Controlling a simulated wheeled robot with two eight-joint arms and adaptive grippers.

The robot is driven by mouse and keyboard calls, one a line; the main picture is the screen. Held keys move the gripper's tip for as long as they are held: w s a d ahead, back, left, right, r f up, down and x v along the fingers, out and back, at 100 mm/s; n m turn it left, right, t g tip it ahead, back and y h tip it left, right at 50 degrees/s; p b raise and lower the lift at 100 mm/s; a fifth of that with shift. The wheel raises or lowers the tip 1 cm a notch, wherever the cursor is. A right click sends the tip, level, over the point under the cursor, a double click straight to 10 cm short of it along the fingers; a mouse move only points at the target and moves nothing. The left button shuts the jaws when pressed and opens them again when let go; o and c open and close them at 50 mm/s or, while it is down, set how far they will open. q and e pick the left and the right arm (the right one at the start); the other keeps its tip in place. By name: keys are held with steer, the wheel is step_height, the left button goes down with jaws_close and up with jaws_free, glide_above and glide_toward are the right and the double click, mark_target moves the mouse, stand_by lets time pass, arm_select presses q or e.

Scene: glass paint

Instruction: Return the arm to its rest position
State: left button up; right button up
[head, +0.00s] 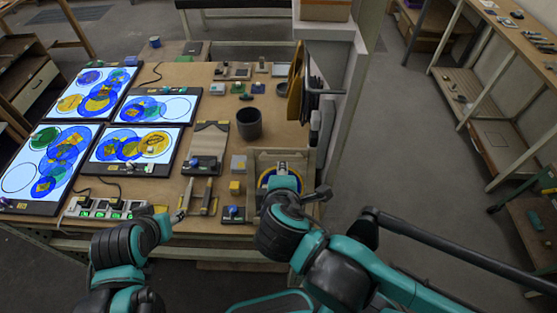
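My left arm (124,246) comes in from the lower left and is bent, its end near the front edge of the worktable (270,105). My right arm (340,262) comes in from the lower right and reaches over the table's front right corner. Its forearm partly covers a round blue-and-yellow item (283,178) in a frame. The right gripper's fingers are hidden or too small to read. I cannot tell whether either gripper holds anything.
Lit panels with coloured circles (140,146) cover the table's left side. A dark cup (249,124) stands mid-table. Two long-handled tools (207,197) lie near the front edge. A white post (345,95) rises at the right. Floor (420,180) is clear before the right bench.

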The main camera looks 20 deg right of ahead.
steer(key=d+f+m+g+y+b, duration=0.1)
steer(key=d+f+m+b, duration=0.2)
steer(key=f+m+b, duration=0.2)
steer(key=d+f+m+g+y+b, duration=0.1)
steer(key=d+f+m+b, duration=0.2)
steer(key=f+m, duration=0.6)
steer(key=shift+s+d+f+m+g+y+b, duration=0.3)
steer(key=shift+d+f+m+y+b, duration=0.1)
steer(key=shift+f+b, duration=0.4)
stand_by(1.7)
